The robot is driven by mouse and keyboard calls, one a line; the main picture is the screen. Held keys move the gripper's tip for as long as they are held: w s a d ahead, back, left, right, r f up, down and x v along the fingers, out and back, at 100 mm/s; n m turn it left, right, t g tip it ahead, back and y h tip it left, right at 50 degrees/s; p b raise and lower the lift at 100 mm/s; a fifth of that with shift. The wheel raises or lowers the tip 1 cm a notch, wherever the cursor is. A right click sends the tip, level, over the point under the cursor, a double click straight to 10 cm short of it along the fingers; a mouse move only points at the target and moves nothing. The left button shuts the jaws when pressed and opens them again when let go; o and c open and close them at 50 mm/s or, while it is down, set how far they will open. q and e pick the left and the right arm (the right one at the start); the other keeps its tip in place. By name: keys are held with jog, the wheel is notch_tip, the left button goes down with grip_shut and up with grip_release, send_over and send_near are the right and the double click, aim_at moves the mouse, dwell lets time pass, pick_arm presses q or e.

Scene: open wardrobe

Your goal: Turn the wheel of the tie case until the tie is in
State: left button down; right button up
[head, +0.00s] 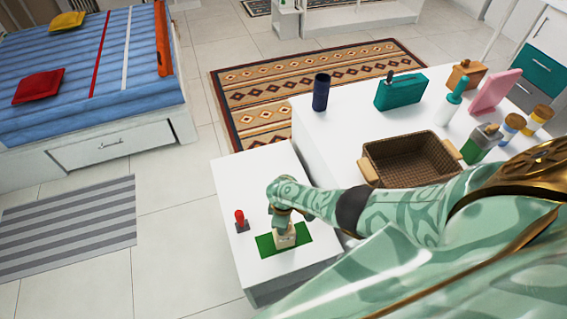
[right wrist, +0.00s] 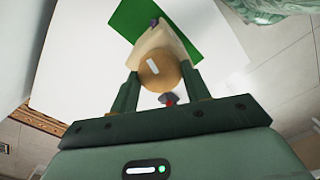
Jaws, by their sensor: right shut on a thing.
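The cream tie case (head: 286,238) stands on a green mat (head: 262,243) on the low white cabinet. My right gripper (head: 281,210) is above it, reaching down. In the right wrist view, the fingers of my right gripper (right wrist: 164,88) are shut on either side of a round tan wheel (right wrist: 160,73). The wheel has a short white mark, slanted in this view. The cream body of the case (right wrist: 160,38) shows behind the wheel, over the green mat (right wrist: 135,18). I cannot make out the tie. My left gripper is not in view.
A red piece on a dark base (head: 240,219) stands left of the mat. A brown basket (head: 412,158), teal box (head: 401,91), dark cup (head: 320,92) and several bottles stand on the larger white top.

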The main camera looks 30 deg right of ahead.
jog(key=shift+m, duration=1)
dwell(0.8)
jog(key=o, duration=1)
notch_tip(320, 180, up, 16)
jog(key=p, duration=1.3)
jog(key=shift+r, duration=0.15)
